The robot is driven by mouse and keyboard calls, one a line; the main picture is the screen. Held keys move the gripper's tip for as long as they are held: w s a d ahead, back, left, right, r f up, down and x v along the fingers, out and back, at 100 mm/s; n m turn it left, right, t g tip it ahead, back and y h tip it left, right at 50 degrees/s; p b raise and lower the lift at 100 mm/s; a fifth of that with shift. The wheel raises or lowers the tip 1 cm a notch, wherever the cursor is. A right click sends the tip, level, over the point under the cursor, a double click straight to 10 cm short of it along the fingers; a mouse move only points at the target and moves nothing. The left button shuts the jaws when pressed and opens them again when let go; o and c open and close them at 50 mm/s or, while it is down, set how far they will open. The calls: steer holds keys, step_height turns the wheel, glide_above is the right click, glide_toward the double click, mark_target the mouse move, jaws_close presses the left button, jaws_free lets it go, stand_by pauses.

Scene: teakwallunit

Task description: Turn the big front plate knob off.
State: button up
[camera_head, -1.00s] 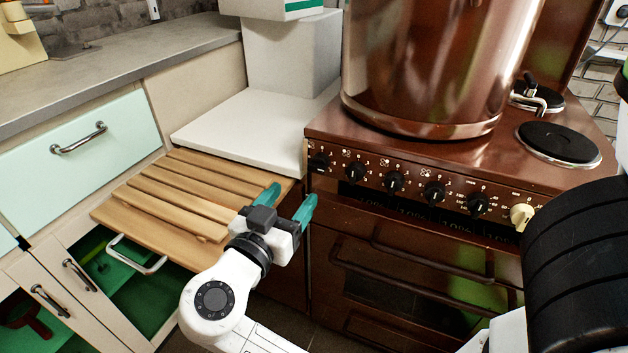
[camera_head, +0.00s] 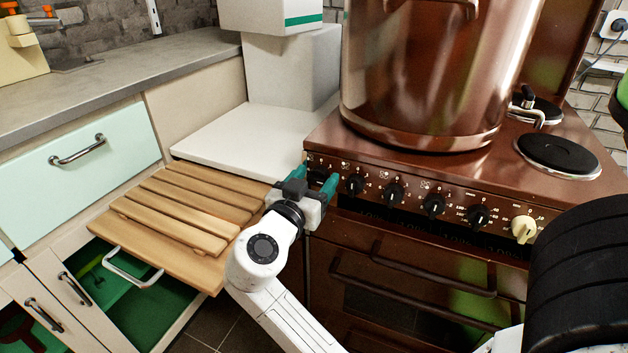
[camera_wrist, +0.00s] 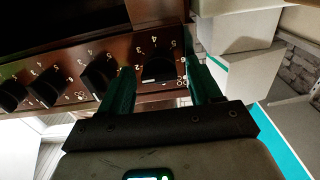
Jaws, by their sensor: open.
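The brown stove's front panel (camera_head: 412,198) carries a row of black knobs and one cream knob (camera_head: 523,229) at the right end. My gripper (camera_head: 315,177) is open at the left end of this row, with its teal fingers pointing at the panel. In the wrist view, the end black knob (camera_wrist: 159,70) shows between the two fingers, with numbers around it; whether either finger touches it is unclear. The neighbouring knob (camera_wrist: 101,72) lies just outside the left finger. In the head view the gripper largely hides the end knob. I cannot tell which knob serves the big front plate.
A large copper pot (camera_head: 430,75) stands on the stove. Oven handles (camera_head: 430,300) jut out below the panel. A slatted wooden board (camera_head: 180,215) lies left of my gripper.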

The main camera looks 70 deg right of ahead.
steer(key=c, duration=1)
steer(key=shift+r, duration=0.1)
steer(key=n+p, duration=0.2)
steer(key=n, duration=0.1)
steer(key=shift+r+n+p, duration=0.15)
steer(key=shift+n+p, duration=0.15)
steer(key=n+p, duration=0.4)
steer(key=n, duration=0.1)
steer(key=shift+w+n, duration=0.15)
steer(key=shift+n, duration=0.15)
steer(key=n+p, duration=0.4)
steer(key=shift+w, duration=0.1)
steer(key=shift+f+n+p, duration=0.15)
steer(key=shift+n+p, duration=0.9)
steer(key=shift+n, duration=0.15)
steer(key=shift+f+n+p, duration=0.15)
steer(key=shift+n+p, duration=0.85)
steer(key=shift+n, duration=0.2)
